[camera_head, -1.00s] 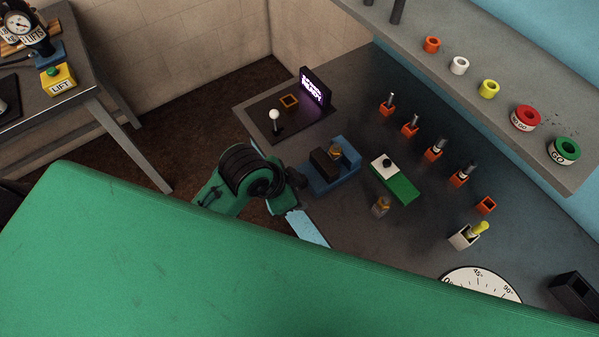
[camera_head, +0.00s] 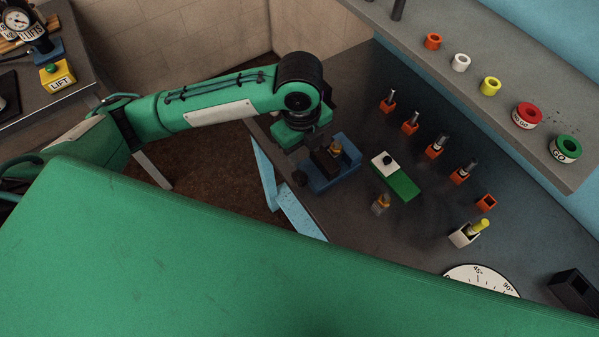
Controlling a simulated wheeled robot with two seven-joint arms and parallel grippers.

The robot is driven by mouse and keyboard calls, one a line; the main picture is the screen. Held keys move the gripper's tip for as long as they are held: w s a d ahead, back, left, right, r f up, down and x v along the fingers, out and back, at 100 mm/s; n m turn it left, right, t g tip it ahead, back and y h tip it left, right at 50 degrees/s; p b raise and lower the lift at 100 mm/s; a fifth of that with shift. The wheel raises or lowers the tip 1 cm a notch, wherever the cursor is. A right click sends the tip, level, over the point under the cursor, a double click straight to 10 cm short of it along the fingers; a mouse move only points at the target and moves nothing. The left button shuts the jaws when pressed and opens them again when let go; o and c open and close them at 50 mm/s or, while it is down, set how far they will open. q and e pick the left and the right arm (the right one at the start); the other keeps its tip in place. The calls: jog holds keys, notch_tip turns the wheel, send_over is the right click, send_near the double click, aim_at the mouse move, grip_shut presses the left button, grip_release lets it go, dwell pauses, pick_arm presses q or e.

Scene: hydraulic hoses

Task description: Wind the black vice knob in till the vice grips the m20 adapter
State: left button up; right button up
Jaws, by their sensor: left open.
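The blue vice (camera_head: 345,168) stands near the bench's left edge. A dark jaw block sits on it. The brass m20 adapter (camera_head: 335,148) stands at its jaws; I cannot tell whether any gap is left beside it. The black vice knob (camera_head: 299,179) is at the vice's left end, low at the bench edge. My left gripper (camera_head: 318,142) is open, above and behind the knob, close to the vice's dark block and partly hidden by my green wrist. It appears apart from the knob. My right gripper is not in view.
A green and white block (camera_head: 398,180) with a black button and a small brass-topped fitting (camera_head: 381,204) stand right of the vice. Several orange holders line the bench behind. A shelf (camera_head: 480,100) with coloured rings overhangs at right. Green body covers the foreground.

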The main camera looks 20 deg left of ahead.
aim_at(299, 174)
pick_arm(q)
jog(key=shift+m+y, duration=0.3)
jog(key=f+p, duration=0.1)
jog(key=f, duration=0.3)
jog(key=f+p, duration=0.1)
jog(key=f, duration=0.3)
jog(key=a+f+p, duration=0.1)
jog(key=f, duration=0.3)
jog(key=shift+w+f, duration=0.2)
jog(key=shift+f, duration=0.45)
jog(key=shift+c, duration=0.6)
grip_shut()
